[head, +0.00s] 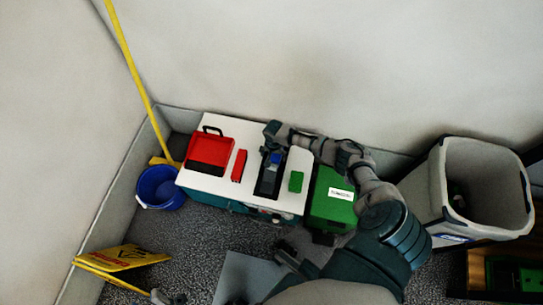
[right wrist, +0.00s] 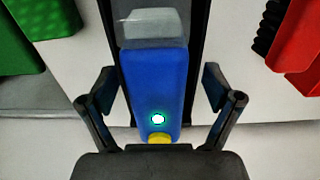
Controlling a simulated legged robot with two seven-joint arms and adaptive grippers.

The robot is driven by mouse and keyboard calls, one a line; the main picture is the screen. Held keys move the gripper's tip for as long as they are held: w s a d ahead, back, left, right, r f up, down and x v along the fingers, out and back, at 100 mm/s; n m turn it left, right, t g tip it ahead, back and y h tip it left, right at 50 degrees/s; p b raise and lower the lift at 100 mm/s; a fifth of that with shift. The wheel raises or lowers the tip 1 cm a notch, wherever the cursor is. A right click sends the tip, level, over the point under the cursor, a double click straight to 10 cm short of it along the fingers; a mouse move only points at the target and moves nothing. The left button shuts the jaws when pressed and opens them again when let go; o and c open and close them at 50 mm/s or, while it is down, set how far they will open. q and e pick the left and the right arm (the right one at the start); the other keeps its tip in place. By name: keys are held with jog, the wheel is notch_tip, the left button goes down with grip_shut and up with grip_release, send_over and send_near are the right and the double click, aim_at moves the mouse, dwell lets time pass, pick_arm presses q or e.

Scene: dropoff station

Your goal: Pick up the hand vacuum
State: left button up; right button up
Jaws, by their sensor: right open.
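The hand vacuum (head: 275,159) lies on the white top of a cabinet, on a dark tray or holder (head: 266,189). In the right wrist view the vacuum (right wrist: 152,85) shows a blue body, a clear grey end, a lit green-white button and a yellow tip. My right gripper (head: 276,143) is above it and partly hides it. In the wrist view its open fingers (right wrist: 158,88) stand on either side of the blue body, with gaps on both sides.
On the white top (head: 215,184) are a red case (head: 210,152), a red item (head: 239,165) and a green block (head: 296,181). A green box (head: 333,200) stands to the right, then a grey bin (head: 437,190). A blue bucket (head: 160,188) and yellow sign (head: 120,258) are left.

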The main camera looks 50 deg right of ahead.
jog(key=shift+d+f, duration=0.1)
jog(key=shift+f, duration=0.05)
jog(key=shift+d+f, duration=0.2)
jog(key=shift+d, duration=0.3)
jog(key=shift+a, duration=0.4)
jog(key=shift+d+f, duration=0.15)
jog(key=shift+d, duration=0.05)
jog(key=shift+c, duration=0.9)
jog(key=shift+d+f, duration=0.1)
jog(key=c, duration=0.8)
grip_shut()
pick_arm(q)
jog(key=shift+d+r+m, duration=0.2)
jog(key=shift+d+m, duration=0.1)
jog(key=shift+d, duration=0.75)
